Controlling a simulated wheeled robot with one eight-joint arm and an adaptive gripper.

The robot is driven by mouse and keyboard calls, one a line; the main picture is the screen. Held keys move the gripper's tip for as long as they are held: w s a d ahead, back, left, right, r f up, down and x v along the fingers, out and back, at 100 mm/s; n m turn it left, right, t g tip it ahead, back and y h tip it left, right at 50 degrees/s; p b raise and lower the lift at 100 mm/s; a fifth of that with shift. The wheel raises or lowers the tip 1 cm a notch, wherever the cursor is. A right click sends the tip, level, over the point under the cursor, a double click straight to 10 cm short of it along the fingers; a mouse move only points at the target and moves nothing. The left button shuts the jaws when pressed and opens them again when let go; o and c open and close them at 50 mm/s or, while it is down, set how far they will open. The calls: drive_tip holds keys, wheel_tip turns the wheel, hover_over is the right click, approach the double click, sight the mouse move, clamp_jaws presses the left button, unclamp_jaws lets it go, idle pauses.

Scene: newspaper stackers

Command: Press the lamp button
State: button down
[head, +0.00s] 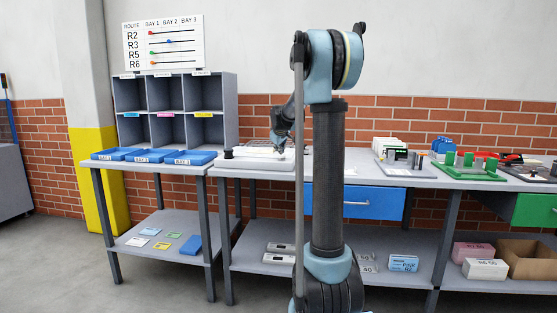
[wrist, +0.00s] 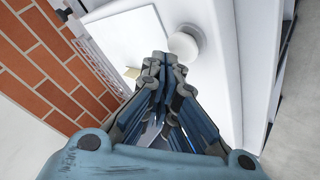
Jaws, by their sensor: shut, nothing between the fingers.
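The lamp button is not clearly identified in either view. In the wrist view a pale round disc (wrist: 184,45) stands on a white flat-topped surface (wrist: 135,40), just beyond and to the right of my fingertips. Whether this disc is the button, I cannot tell. My gripper (wrist: 165,62) is shut and empty, its fingertips over the white surface, and the gap to it cannot be judged. In the head view my gripper (head: 278,146) is low over a whitish unit (head: 255,152) on the bench, partly hidden behind my arm.
Blue trays (head: 155,156) and a grey pigeonhole rack (head: 172,108) stand to the left. Stands with white, blue and green parts (head: 462,165) fill the bench to the right. A brick wall (wrist: 45,65) is close on the left in the wrist view.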

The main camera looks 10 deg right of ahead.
drive_tip(key=shift+s+f, duration=0.15)
drive_tip(key=shift+f, duration=0.05)
idle(0.5)
drive_tip(key=shift+s+f, duration=0.1)
drive_tip(key=shift+f, duration=0.1)
idle(0.4)
drive_tip(key=shift+r, duration=0.45)
wheel_tip(320, 180, up, 6)
idle(0.9)
